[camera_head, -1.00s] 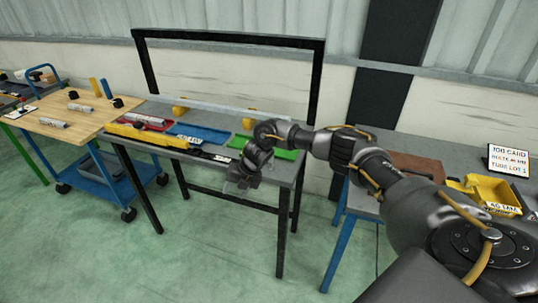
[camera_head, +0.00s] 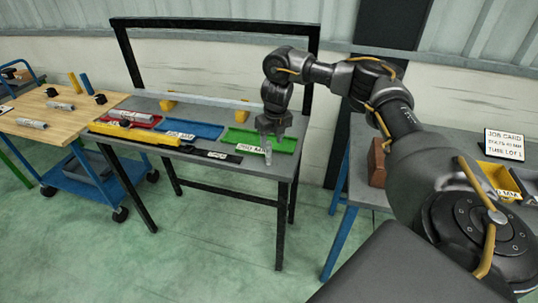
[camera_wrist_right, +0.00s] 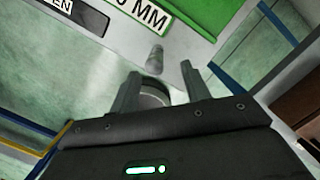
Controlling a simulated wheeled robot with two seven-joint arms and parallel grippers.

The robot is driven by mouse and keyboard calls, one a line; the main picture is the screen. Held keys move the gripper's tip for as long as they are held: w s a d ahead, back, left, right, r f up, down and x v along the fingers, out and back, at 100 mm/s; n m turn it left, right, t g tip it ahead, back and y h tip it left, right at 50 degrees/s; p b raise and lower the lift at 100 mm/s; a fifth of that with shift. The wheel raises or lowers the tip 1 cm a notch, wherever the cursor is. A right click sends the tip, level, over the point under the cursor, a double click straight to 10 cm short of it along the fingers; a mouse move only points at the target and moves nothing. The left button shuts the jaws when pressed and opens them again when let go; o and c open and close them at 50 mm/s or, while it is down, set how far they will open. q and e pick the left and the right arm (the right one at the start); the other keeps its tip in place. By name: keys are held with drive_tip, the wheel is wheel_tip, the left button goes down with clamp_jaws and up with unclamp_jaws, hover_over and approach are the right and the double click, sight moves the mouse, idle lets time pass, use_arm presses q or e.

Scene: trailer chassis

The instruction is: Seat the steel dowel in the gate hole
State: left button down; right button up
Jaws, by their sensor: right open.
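My right gripper (camera_head: 270,135) hangs over the front right of the grey bench, by the green tray, with its fingers pointing down. In the right wrist view it (camera_wrist_right: 160,72) is open. A small grey cylinder, which looks like the steel dowel (camera_wrist_right: 155,59), shows just beyond the fingertips near the bench edge. A rounded grey shape lies between the fingers; I cannot tell what it is. In the head view a pale upright shape sits under the gripper, too small to make out. I cannot pick out the gate hole. My left gripper is not in view.
The grey bench (camera_head: 262,168) holds a red tray (camera_head: 140,118), a blue tray (camera_head: 195,130), a green tray (camera_head: 240,139), a yellow bar (camera_head: 130,132) and a dark strip. A wooden table (camera_head: 70,112) and blue trolley stand left. A yellow bin (camera_head: 500,178) is right.

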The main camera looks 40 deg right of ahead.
sight(268, 151)
drive_tip(key=shift+w+f, duration=0.3)
drive_tip(key=shift+f, duration=0.3)
drive_tip(key=shift+w+f, duration=0.15)
drive_tip(key=shift+w, duration=0.05)
drive_tip(key=shift+s+a+f, duration=0.15)
drive_tip(key=shift+a+f, duration=0.1)
drive_tip(key=shift+f, duration=0.4)
drive_tip(key=f, duration=0.1)
drive_tip(key=w+f, duration=0.1)
drive_tip(key=f, duration=0.1)
drive_tip(key=shift+d+f, duration=0.2)
drive_tip(key=shift+f, duration=0.1)
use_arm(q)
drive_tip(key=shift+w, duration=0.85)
use_arm(e)
drive_tip(key=shift+s+a, duration=0.1)
drive_tip(key=shift+s, duration=0.05)
drive_tip(key=shift+r, duration=0.1)
drive_tip(key=shift+c, duration=0.7)
clamp_jaws()
